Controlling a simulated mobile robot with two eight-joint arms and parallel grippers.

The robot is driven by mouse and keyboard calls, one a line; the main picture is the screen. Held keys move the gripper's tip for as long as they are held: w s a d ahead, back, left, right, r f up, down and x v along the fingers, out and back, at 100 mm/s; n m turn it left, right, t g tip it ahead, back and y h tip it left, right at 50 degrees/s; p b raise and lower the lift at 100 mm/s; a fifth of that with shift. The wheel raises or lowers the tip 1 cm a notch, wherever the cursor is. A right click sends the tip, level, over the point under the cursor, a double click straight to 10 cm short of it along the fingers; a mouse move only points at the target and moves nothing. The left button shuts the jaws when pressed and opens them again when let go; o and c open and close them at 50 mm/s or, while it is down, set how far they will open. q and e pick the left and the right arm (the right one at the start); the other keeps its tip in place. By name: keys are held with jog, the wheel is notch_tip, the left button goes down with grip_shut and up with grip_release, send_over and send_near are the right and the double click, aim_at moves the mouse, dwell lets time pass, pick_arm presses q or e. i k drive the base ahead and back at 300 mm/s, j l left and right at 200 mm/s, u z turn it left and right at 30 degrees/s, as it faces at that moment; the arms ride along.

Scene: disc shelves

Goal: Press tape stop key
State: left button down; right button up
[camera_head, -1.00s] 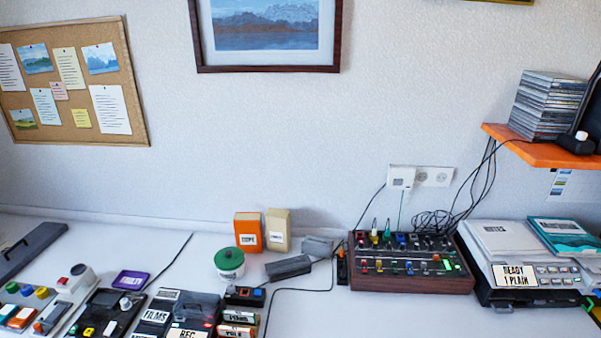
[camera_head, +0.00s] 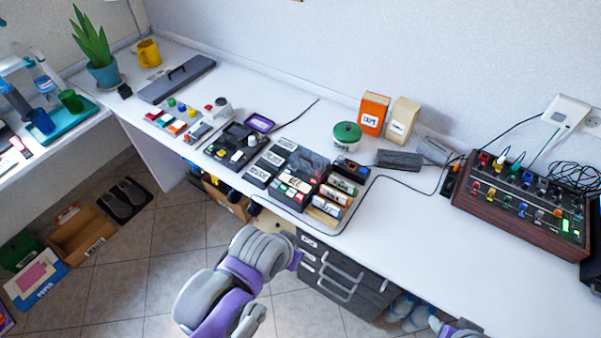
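A dark device with labelled parts, one reading REC (camera_head: 294,183), lies on the white desk in the middle of the head view. It has small red, green and white keys near its front, and cassette-like pieces (camera_head: 335,195) lie at its right side. A stop key cannot be told apart at this size. A second black device (camera_head: 236,146) with a white knob and coloured buttons lies to its left. Grey and purple links of my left arm show low in front of the desk, and a bit of my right arm shows at the bottom edge. I make out no fingertips of either gripper.
A green-lidded tin (camera_head: 346,136), an orange box (camera_head: 373,112) and a beige box (camera_head: 402,120) stand behind. A wood-sided mixer (camera_head: 520,205) is at right, with cables. Dark drawers (camera_head: 342,278) are under the desk. The desk front right of the devices is clear.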

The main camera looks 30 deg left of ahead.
aim_at(291, 193)
jog(key=j+u, duration=0.15)
jog(key=u, duration=0.3)
jog(key=j+u, duration=0.15)
jog(key=u, duration=0.25)
jog(key=l+u, duration=0.15)
jog(key=l, duration=0.15)
jog(key=k, duration=0.05)
